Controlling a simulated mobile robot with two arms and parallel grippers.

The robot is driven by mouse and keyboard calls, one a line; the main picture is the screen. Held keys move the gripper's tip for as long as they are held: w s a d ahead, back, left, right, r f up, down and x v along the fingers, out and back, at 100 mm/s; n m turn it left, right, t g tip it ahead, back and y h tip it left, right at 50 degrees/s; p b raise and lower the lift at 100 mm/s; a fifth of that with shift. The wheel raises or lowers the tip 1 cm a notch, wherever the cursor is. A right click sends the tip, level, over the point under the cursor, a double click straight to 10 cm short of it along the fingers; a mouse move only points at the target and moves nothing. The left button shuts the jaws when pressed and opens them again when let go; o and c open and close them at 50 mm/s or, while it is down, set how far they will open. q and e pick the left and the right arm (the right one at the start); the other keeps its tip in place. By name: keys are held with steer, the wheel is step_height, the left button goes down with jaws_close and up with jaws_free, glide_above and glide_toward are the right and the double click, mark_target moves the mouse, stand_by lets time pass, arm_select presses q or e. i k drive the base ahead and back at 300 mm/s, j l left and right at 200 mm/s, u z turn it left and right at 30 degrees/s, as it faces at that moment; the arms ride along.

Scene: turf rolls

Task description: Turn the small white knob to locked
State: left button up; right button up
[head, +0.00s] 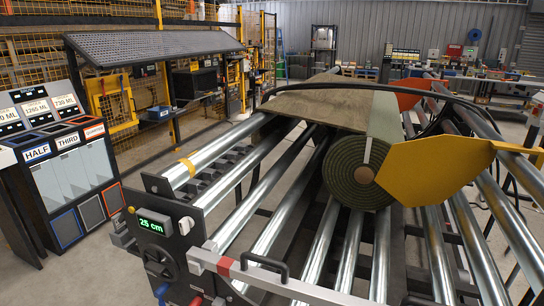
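A small pale, whitish knob (186,225) sits on the right side of the dark control panel (148,195), just right of the green "25 cm" display (154,226). It is too small here to tell which way it points or to read any lock marking. A dark round dial (158,262) is below the display on the same panel. Neither of my grippers can be made out in the head view, and nothing is seen touching the knob.
A grey bar (290,286) with a red section and black handles crosses in front of the steel rollers (265,225). A green turf roll (357,172) lies on the rollers beside a yellow plate (435,168). Labelled bins (72,175) stand at left, with floor between.

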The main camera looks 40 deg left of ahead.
mark_target(186, 223)
steer(key=u, duration=1.95)
